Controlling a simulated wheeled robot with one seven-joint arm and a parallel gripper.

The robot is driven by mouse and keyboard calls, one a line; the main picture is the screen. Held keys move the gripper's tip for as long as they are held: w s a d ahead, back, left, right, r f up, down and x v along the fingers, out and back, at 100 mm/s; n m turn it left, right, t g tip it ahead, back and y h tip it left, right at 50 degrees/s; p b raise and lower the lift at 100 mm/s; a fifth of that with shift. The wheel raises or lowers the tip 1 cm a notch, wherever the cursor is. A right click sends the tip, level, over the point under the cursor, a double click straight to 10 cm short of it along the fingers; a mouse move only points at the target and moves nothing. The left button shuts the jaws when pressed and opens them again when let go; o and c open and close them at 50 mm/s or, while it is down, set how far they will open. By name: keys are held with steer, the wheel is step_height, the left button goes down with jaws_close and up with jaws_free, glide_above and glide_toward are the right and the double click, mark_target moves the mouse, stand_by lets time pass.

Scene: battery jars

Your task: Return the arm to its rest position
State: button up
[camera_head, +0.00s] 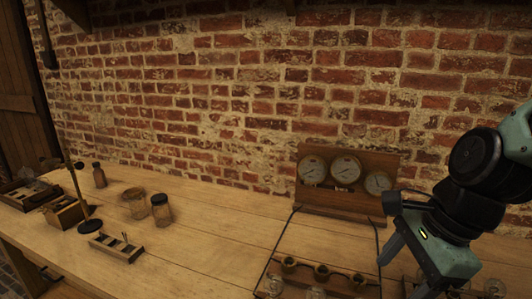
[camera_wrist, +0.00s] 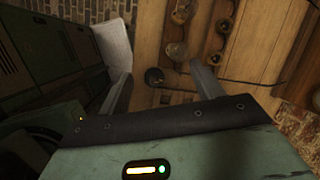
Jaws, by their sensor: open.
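My gripper (camera_head: 411,268) is at the right of the head view, over the right part of the wooden workbench (camera_head: 215,250). Its two fingers are spread apart. In the wrist view my gripper (camera_wrist: 162,90) is open, with nothing held between the fingers. Past the fingertips, the wrist view shows glass jars (camera_wrist: 176,52) and a wooden rack with round holes (camera_wrist: 222,25). The same rack (camera_head: 322,270) stands at the front of the bench in the head view, partly cut off by the lower edge.
A wooden panel with three round gauges (camera_head: 345,171) stands against the brick wall. Dark cables run from it to the rack. Glass jars (camera_head: 161,210), a small tray (camera_head: 117,248), a thin stand (camera_head: 89,226) and a bottle (camera_head: 99,175) are at left. The bench middle is clear.

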steer(key=s+a+f+n+h, duration=0.1)
steer(key=s+a+n, duration=0.2)
steer(key=n, duration=0.9)
steer(key=s+a+n+g+h, duration=0.1)
steer(key=s+a+n, duration=0.3)
steer(key=n, duration=0.9)
steer(key=shift+s+a+f+n+g+h, duration=0.25)
steer(key=shift+s+f+n+g+h, duration=0.1)
steer(key=shift+s, duration=0.8)
